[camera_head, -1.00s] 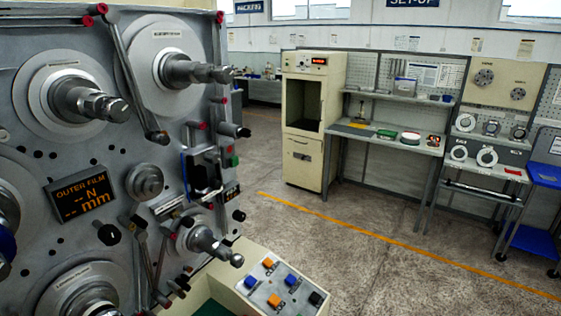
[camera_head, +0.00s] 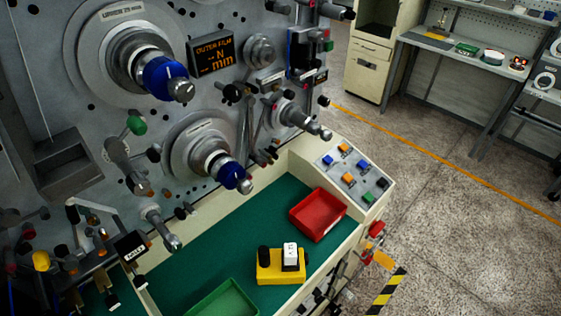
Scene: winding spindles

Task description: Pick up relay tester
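No thing in view is clearly marked as the relay tester. Neither of my grippers is in view.
A red tray (camera_head: 318,214) and a green tray (camera_head: 222,302) lie on the green surface (camera_head: 190,262). Spindles with blue collars (camera_head: 165,78) jut out above it. A button panel (camera_head: 352,174) is at its right. The floor (camera_head: 440,240) on the right is clear.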

